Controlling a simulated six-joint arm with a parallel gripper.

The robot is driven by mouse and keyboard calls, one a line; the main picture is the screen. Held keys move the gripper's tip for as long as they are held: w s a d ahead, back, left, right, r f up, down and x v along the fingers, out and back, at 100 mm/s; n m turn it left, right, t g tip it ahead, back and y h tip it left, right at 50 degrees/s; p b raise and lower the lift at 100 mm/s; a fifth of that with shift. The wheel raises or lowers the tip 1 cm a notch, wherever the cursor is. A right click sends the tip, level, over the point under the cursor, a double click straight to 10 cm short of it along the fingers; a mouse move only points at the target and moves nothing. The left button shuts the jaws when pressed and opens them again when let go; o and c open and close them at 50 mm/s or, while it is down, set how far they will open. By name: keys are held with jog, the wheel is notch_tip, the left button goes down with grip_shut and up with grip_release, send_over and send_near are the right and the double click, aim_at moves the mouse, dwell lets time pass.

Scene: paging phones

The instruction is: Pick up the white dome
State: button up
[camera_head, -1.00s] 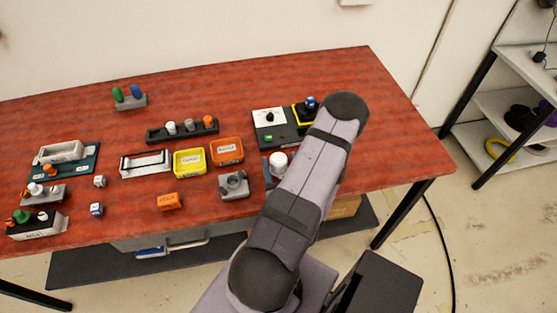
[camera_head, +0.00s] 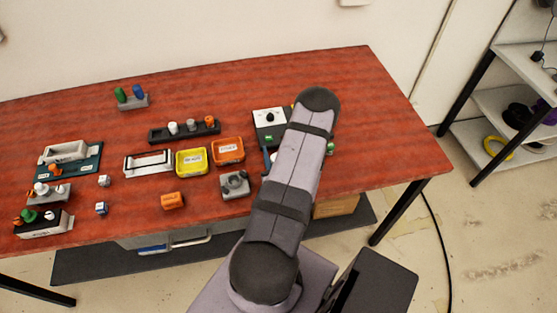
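No white dome can be made out for certain. A rounded white piece that stood on a small blue-grey base (camera_head: 266,161) is now hidden behind my arm. Other small white pieces show: a white peg (camera_head: 173,128) in the dark rack (camera_head: 184,132), and a white knob (camera_head: 40,188) on a grey block at the left. My gripper is out of sight behind my arm, which reaches over the right part of the table. Whether it is open, shut or holding anything does not show.
A yellow tray (camera_head: 191,162), an orange tray (camera_head: 228,151), a grey fixture (camera_head: 235,185) and an orange block (camera_head: 173,201) lie left of my arm. A white-topped dark box (camera_head: 269,121) stands close beside it. The red table (camera_head: 385,130) is bare at the right.

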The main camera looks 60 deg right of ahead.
jog(key=shift+r, duration=0.25)
jog(key=shift+c, duration=0.3)
notch_tip(320, 180, up, 10)
jog(key=b, duration=0.1)
jog(key=shift+f, duration=0.25)
dwell(0.4)
